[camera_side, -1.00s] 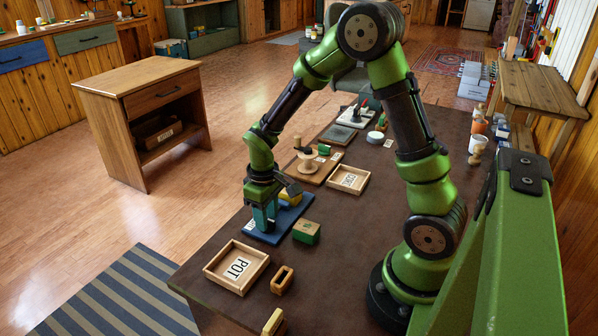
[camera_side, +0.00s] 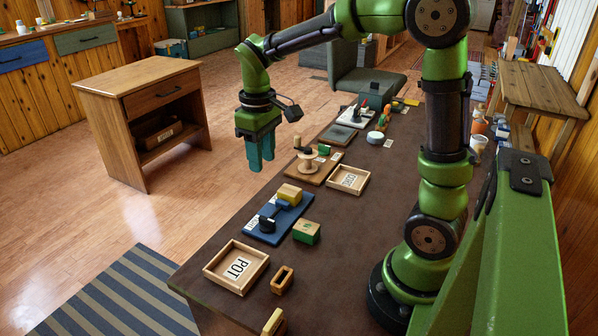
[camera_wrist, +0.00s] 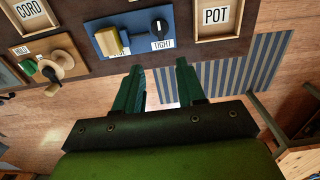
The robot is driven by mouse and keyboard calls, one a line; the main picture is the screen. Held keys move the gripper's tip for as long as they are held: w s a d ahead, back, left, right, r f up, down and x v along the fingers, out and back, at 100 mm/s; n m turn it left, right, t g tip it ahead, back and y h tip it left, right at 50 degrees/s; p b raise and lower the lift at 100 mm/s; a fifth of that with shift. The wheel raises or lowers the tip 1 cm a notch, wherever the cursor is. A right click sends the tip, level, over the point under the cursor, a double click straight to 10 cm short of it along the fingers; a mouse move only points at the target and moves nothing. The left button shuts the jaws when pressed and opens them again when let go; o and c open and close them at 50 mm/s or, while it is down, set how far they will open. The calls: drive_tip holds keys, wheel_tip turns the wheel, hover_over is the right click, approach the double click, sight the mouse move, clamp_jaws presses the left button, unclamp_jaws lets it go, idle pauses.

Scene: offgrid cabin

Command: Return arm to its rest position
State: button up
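My gripper (camera_side: 260,164) is raised in the air, left of the dark bench (camera_side: 375,225) and well above it, with its teal fingers pointing down. In the wrist view, my gripper (camera_wrist: 158,88) has its fingers apart with only floor and mat showing between them, so it is open and empty. The blue board (camera_side: 253,236) on the bench carries a yellow block (camera_side: 290,194) and a black knob (camera_side: 267,224). In the wrist view the black knob (camera_wrist: 158,26) is beside a label reading TIGHT. Nothing touches the fingers.
The POT tray (camera_side: 212,280) and CORD tray (camera_side: 362,187) lie on the bench. A green-and-wood block (camera_side: 306,232) stands beside the blue board. A wooden spool stand (camera_side: 307,163) is farther back. A wooden cabinet (camera_side: 145,120) stands left on open floor.

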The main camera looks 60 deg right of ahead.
drive_tip(key=shift+r, duration=0.1)
drive_tip(key=s+a+r+m+t+y, duration=0.1)
drive_tip(key=s+a+r+m+t, duration=0.1)
drive_tip(key=s, duration=0.4)
drive_tip(key=s+a+r+m+t+y, duration=0.1)
drive_tip(key=s+a+r+m+t, duration=0.1)
drive_tip(key=s+a+t, duration=0.2)
drive_tip(key=shift+s+a+r+t, duration=0.4)
drive_tip(key=shift+s+t, duration=0.2)
drive_tip(key=shift+s, duration=0.35)
